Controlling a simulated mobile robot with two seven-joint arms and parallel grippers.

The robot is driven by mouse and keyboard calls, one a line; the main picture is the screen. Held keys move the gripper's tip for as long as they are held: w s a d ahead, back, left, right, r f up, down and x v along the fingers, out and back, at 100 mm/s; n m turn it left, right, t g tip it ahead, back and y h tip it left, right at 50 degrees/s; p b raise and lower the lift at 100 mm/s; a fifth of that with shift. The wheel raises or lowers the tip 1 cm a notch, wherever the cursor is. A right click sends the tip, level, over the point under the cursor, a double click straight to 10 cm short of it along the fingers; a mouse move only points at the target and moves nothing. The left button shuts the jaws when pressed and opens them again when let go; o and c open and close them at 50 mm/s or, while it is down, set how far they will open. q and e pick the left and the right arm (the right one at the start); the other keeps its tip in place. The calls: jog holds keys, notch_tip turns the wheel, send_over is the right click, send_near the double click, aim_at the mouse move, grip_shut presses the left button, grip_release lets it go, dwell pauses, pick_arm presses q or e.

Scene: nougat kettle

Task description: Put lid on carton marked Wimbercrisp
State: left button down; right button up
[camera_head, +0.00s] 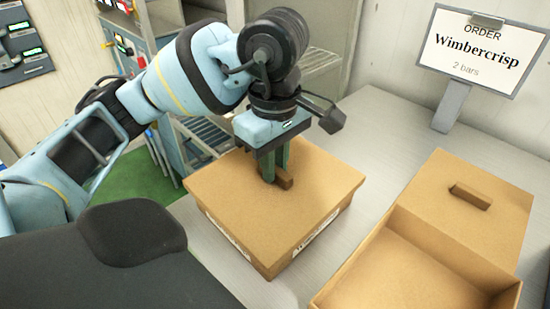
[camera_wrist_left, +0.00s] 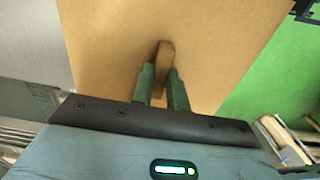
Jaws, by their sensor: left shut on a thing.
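My left gripper (camera_head: 275,178) is shut on the wooden handle of a flat brown cardboard lid (camera_head: 318,192). The lid lies level over a closed-looking carton (camera_head: 285,256), with no clear gap between them. White labels show on the carton's sides, but I cannot read them surely. In the left wrist view the fingers (camera_wrist_left: 163,85) stand on both sides of the handle (camera_wrist_left: 164,58), above the plain lid top. My right gripper is not in view.
An open, empty-looking carton (camera_head: 385,265) stands at the right, with a second handled lid (camera_head: 490,222) beside its far edge. An order sign (camera_head: 480,50) reads "Wimbercrisp, 2 bars". The grey table (camera_head: 390,125) is bare behind the cartons.

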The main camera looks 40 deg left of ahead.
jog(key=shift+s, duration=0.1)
pick_arm(q)
jog(key=c, duration=1.3)
grip_release()
jog(key=shift+o, duration=0.5)
jog(key=o, duration=0.3)
jog(key=shift+r, duration=0.15)
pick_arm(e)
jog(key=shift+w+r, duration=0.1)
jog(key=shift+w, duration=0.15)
pick_arm(q)
jog(key=shift+r+p, duration=2.75)
jog(key=shift+r, duration=1.2)
jog(key=shift+f, duration=0.1)
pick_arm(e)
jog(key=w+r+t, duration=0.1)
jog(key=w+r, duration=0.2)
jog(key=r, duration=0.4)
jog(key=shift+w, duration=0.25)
